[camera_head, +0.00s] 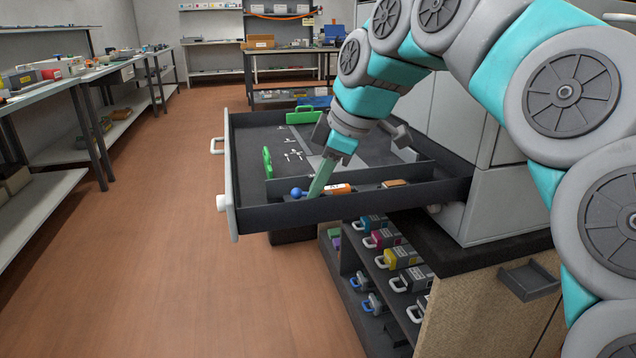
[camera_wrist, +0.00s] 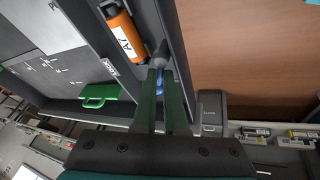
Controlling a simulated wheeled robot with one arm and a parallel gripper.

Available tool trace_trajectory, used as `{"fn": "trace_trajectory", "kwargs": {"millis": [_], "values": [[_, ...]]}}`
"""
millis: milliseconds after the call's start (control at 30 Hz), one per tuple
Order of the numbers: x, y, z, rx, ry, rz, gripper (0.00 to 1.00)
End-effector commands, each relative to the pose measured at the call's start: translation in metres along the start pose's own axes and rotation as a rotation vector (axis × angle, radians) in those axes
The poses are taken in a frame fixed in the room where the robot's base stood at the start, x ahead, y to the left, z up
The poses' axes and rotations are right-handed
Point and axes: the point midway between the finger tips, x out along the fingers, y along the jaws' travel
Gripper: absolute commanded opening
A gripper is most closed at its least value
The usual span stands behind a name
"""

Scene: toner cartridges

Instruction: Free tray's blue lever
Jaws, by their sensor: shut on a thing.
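The tray (camera_head: 250,212) is a dark drawer pulled out of a grey cabinet. The blue lever (camera_head: 296,192) has a round knob and sits in the tray's front compartment, near its left end. In the wrist view the blue part of the lever (camera_wrist: 159,84) lies between my fingers, with a dark grey end beyond it. My gripper (camera_head: 313,190) reaches down into that compartment, its green fingers (camera_wrist: 160,85) closed on the lever. The fingers hide part of the lever and its base.
An orange cylinder (camera_head: 338,188), labelled in the wrist view (camera_wrist: 120,36), lies right beside my fingers. Green handles (camera_head: 267,161) (camera_head: 303,116) stand in the tray. A divider borders the compartment. Coloured toner cartridges (camera_head: 382,239) sit on shelves below. The floor at left is clear.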

Motion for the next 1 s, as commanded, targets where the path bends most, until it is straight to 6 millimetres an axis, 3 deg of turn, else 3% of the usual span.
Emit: {"fn": "trace_trajectory", "kwargs": {"millis": [367, 400, 667, 1000], "values": [[-0.0003, 0.0, -0.0001, -0.003, 0.001, -0.001, 0.0], [-0.0004, 0.0, -0.0001, -0.003, 0.001, -0.001, 0.12], [-0.0002, -0.0002, 0.0, -0.003, 0.001, -0.001, 0.4], [0.0004, -0.0011, 0.0003, -0.003, -0.001, -0.005, 0.4]]}}
